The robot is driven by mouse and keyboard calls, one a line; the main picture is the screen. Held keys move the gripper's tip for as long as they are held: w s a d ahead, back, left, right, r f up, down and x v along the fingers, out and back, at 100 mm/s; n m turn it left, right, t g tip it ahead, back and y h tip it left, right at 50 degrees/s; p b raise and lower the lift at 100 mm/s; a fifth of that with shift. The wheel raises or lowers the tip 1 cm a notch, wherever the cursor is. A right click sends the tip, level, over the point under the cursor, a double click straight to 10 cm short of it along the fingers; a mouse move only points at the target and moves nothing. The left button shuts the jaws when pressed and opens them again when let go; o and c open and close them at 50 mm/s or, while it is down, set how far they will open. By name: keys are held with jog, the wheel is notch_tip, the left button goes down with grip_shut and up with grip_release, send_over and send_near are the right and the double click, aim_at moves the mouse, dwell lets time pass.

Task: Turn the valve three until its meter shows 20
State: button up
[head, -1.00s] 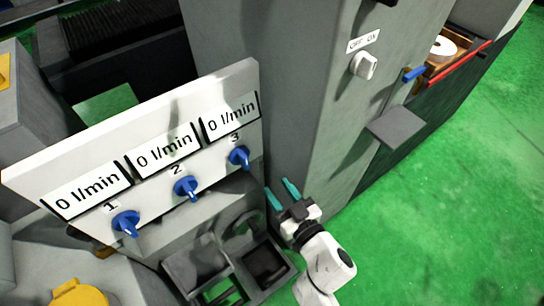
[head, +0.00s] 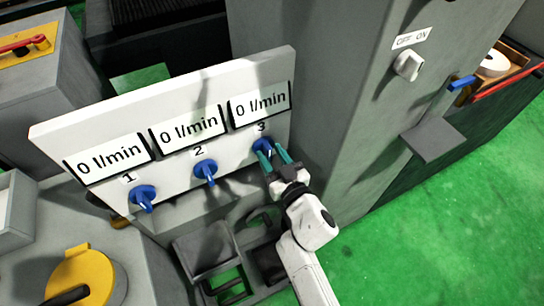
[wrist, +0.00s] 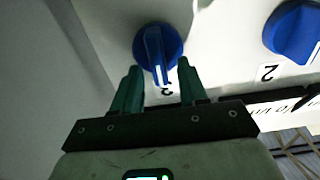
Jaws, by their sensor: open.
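The blue valve three (head: 263,147) sits under the label 3 on the white panel (head: 60,130). Its meter (head: 259,105) reads 0 l/min. My gripper (head: 273,158) is open, with its green fingertips at valve three in the head view and partly covering it. In the wrist view, valve three (wrist: 157,47) shows its raised handle pointing toward the gap between the open fingers (wrist: 158,85). The fingers are on either side of the handle's line; whether they touch it I cannot tell.
Valve two (head: 205,171) and valve one (head: 143,197) are to the left, their meters also at 0 l/min. A grey cabinet with an OFF/ON switch (head: 408,66) stands at right. A grey ledge (head: 433,142) juts from it. Green floor is open at lower right.

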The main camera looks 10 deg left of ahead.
jog(key=shift+w+a, duration=0.1)
grip_shut()
dwell(0.4)
jog(key=shift+n, duration=0.3)
jog(key=n, duration=0.2)
jog(key=n+b, duration=0.1)
jog(key=n, duration=0.2)
jog(key=shift+s+a+f+n+b, duration=0.15)
jog(key=shift+s+a+n+b, duration=0.05)
jog(key=shift+a+n+b, duration=0.1)
jog(key=n, duration=0.2)
jog(key=n+b, duration=0.1)
jog(key=n, duration=0.3)
jog(key=shift+s+a+f+b, duration=0.2)
jog(key=shift+a+f+b, duration=0.05)
jog(key=shift+b, duration=0.1)
jog(key=shift+n, duration=0.3)
grip_release()
